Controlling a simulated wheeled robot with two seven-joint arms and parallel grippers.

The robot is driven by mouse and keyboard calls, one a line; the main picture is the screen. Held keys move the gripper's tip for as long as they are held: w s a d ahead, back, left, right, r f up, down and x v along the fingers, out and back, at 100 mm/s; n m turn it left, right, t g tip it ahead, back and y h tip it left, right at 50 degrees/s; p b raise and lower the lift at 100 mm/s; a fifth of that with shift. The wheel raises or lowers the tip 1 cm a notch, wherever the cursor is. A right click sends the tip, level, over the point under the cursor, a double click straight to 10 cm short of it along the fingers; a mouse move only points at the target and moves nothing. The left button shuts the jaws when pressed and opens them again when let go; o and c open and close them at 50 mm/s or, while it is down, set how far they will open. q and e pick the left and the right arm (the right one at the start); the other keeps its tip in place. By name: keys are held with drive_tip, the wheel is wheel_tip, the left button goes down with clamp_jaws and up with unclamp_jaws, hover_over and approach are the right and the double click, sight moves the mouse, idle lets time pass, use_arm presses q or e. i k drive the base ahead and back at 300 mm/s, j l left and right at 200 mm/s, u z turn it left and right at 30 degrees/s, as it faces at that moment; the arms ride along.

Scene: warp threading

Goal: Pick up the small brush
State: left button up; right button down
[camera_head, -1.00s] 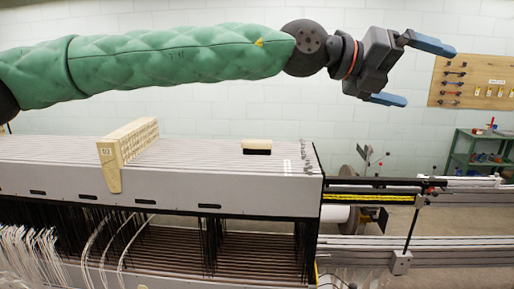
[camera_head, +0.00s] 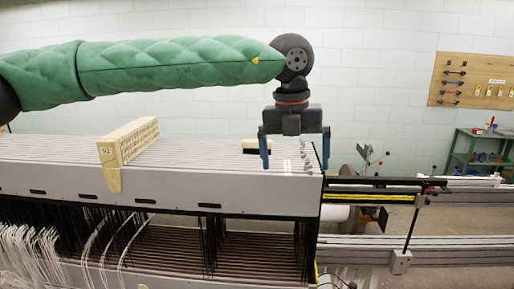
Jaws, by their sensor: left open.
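The small brush (camera_head: 252,145), with a cream back and dark bristles below, lies on top of the grey loom frame (camera_head: 200,188) near its right end. My left gripper (camera_head: 296,153) points straight down with its two blue fingers spread apart. Its left finger overlaps the right end of the brush in the picture and hides part of it; I cannot tell whether they touch. The right finger is over the right end of the frame top. Nothing is between the fingers. My right gripper is not in view.
A cream block marked 92 (camera_head: 112,154) stands on the frame top, left of the brush. White threads (camera_head: 30,250) hang at the lower left. A rail with a yellow strip (camera_head: 360,197) runs right from the frame. A pegboard (camera_head: 470,82) hangs on the back wall.

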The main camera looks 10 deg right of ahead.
sight(250, 146)
drive_tip(key=i, duration=1)
